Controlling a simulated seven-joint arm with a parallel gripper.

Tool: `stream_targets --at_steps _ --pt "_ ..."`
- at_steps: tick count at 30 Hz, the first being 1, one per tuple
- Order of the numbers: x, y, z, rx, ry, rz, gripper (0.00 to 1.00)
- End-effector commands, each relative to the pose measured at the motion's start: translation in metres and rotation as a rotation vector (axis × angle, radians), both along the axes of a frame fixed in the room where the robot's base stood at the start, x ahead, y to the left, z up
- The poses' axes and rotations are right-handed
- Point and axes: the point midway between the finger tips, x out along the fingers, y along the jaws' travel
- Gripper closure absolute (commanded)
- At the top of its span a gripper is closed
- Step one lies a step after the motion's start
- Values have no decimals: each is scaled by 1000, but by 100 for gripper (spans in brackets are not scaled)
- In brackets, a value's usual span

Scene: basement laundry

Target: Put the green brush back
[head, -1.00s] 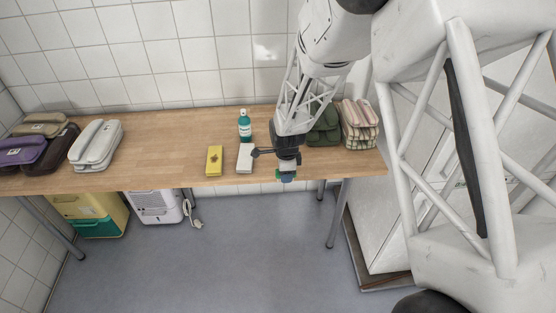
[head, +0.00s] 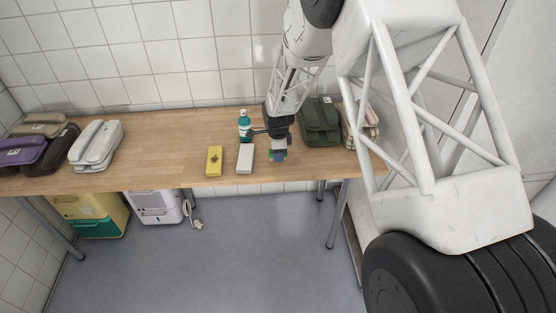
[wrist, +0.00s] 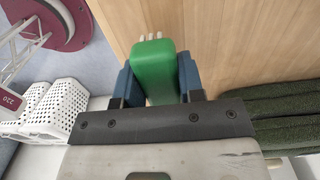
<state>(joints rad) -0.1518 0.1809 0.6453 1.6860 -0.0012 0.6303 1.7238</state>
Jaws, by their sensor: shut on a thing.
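My gripper (head: 278,156) is low over the front part of the wooden table (head: 160,125), just right of the white block. In the wrist view its blue fingers (wrist: 158,84) are shut on the green brush (wrist: 155,68), one finger on each side. Pale prongs or bristles show at the brush's far end. In the head view only small green bits of the brush (head: 268,155) show beside the fingers. I cannot tell whether the brush touches the table.
A yellow block (head: 214,161) and a white block (head: 245,158) lie left of my gripper. A teal bottle (head: 245,125) stands behind them. A dark green bag (head: 319,122) and a checked bag (head: 349,125) sit to the right. Clear tabletop lies left of the yellow block.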

Motion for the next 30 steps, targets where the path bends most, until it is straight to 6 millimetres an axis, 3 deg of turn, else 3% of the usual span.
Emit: stream_targets --at_steps 9,21,30 --pt "0 0 -2 0 0 0 83" --pt "0 0 -34 0 -1 0 83" --pt "0 0 -35 0 -1 0 83"
